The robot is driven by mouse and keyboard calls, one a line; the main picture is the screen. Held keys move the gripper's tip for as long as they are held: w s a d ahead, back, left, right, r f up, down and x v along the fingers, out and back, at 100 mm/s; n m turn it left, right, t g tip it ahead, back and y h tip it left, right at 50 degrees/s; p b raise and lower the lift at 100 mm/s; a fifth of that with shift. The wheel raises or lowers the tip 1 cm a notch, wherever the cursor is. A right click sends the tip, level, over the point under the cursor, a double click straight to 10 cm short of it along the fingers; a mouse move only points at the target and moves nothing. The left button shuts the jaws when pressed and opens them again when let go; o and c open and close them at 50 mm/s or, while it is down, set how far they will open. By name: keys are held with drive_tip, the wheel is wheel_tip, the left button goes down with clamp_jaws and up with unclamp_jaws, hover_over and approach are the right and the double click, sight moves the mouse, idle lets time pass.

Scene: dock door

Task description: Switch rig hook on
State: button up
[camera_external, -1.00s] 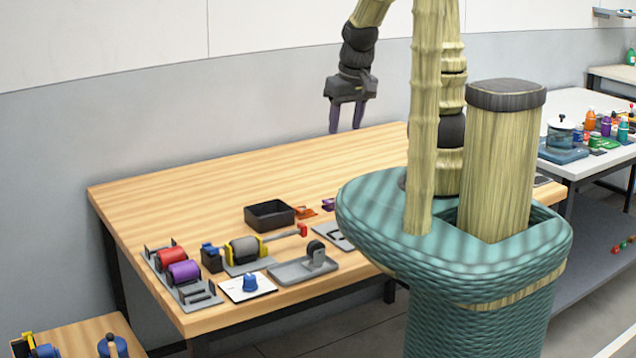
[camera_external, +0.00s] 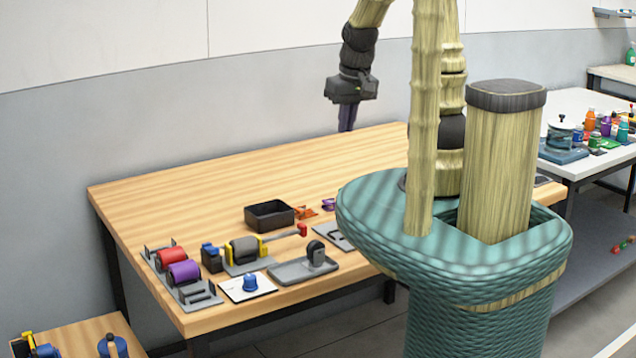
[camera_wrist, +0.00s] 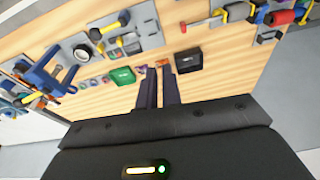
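My gripper (camera_external: 346,118) hangs high above the back of the wooden workbench, pointing down and touching nothing. Its two dark purple fingers are drawn close together, with only a narrow gap and nothing between them in the wrist view (camera_wrist: 160,88). No part is clearly marked as the rig hook. A grey plate with a dark curved part (camera_external: 340,236) is partly hidden behind my base. Beside it a grey tray (camera_external: 290,272) bears a black upright part (camera_external: 316,252). A red-ended lever (camera_external: 302,229) extends from a yellow-and-grey drum rig (camera_external: 243,250).
A black open bin (camera_external: 269,215) stands mid-bench, with small orange (camera_external: 307,212) and purple (camera_external: 328,204) pieces beside it. Red (camera_external: 171,257) and purple (camera_external: 184,271) rollers and a blue knob (camera_external: 250,282) are at front left. The back of the workbench (camera_external: 230,180) is clear.

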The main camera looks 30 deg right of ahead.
drive_tip(key=w+d+f+m+b, duration=0.1)
drive_tip(key=d+f+m, duration=0.1)
drive_tip(key=d+m, duration=0.1)
drive_tip(key=w+d+f+m+g+y, duration=0.1)
drive_tip(key=w+d+f+m, duration=0.1)
drive_tip(key=d+f+m, duration=0.1)
drive_tip(key=w+d+f+m+g+b, duration=0.1)
drive_tip(key=w+d+f+m, duration=0.1)
drive_tip(key=d+f+m, duration=0.1)
drive_tip(key=shift+w+d+y+b, duration=0.1)
drive_tip(key=shift+d+y+b, duration=0.25)
drive_tip(key=shift+d, duration=0.15)
clamp_jaws()
drive_tip(key=w+d+f+m+y+b, duration=0.1)
drive_tip(key=d+f+m+y+b, duration=0.1)
drive_tip(key=d+f+m, duration=0.6)
drive_tip(key=shift+d+f+y, duration=0.15)
drive_tip(key=shift+d+y, duration=0.2)
drive_tip(key=shift+d, duration=0.9)
drive_tip(key=shift+w, duration=0.1)
drive_tip(key=p+x, duration=0.2)
drive_tip(key=x, duration=0.8)
drive_tip(key=shift+a+b, duration=0.35)
drive_tip(key=shift+a, duration=1.2)
